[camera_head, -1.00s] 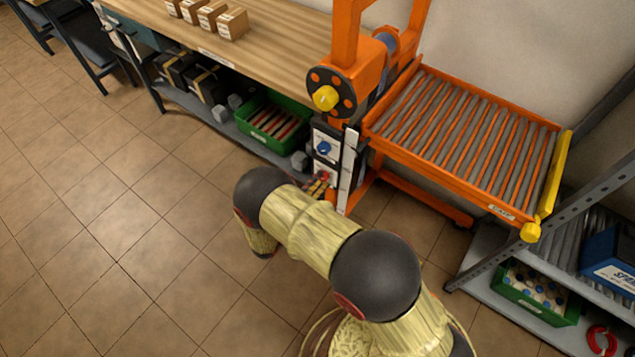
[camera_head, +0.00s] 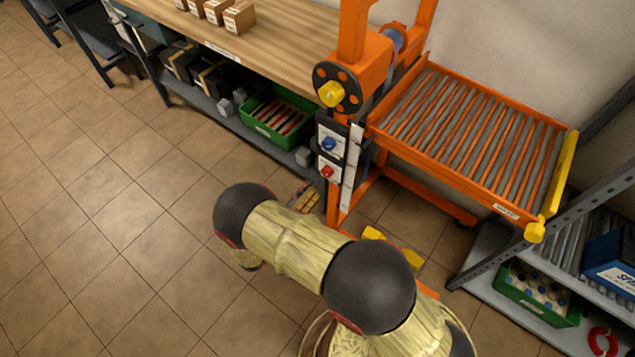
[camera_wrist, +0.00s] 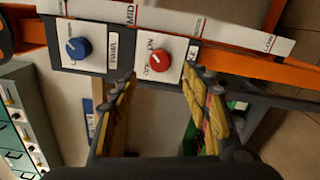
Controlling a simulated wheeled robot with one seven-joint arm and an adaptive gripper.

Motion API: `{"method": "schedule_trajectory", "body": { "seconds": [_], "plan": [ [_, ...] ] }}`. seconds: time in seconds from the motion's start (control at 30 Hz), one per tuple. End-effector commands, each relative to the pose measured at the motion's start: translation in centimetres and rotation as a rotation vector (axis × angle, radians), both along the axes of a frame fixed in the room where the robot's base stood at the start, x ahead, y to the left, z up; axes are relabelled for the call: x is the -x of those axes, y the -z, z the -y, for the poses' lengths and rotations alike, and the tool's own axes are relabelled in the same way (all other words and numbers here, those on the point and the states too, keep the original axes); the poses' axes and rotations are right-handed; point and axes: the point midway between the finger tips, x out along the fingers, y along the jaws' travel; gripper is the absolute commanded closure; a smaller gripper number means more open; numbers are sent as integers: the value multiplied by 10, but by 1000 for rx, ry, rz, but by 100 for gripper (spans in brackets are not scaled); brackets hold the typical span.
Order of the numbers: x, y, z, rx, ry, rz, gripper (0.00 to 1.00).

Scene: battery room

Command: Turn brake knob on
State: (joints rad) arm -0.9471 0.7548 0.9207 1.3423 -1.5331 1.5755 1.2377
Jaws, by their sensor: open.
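The brake knob (camera_head: 327,171) is the red one, low on the front panel of the orange hoist frame. In the wrist view the red knob (camera_wrist: 159,60) sits on a white plate with ON/OFF lettering; a label ending in "KE" beside it is partly hidden by a finger. Its exact setting is hard to read. A blue knob (camera_wrist: 78,48) labelled PAWL is beside it, and above it in the head view (camera_head: 328,143). My gripper (camera_head: 303,198) is open and empty, apart from the panel. In the wrist view my gripper (camera_wrist: 157,84) has its fingertips on either side below the red knob.
The orange frame carries a yellow hub (camera_head: 332,93) and a roller tray (camera_head: 470,140) at right. A workbench (camera_head: 270,45) with a lower shelf and a green bin (camera_head: 275,118) stands left of the panel. Tiled floor (camera_head: 110,240) at left is clear.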

Motion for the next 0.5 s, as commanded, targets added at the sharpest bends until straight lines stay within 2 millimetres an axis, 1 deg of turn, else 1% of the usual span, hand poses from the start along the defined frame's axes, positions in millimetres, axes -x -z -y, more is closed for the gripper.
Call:
{"method": "schedule_trajectory", "body": {
  "seconds": [0.03,0.2,0.33,0.5],
  "plan": [
    [8,0,-8,0,-4,0,52],
    [29,0,-23,0,-2,0,52],
    [37,0,-29,0,-1,0,52],
    [40,0,-31,0,1,-1,52]
  ]
}}
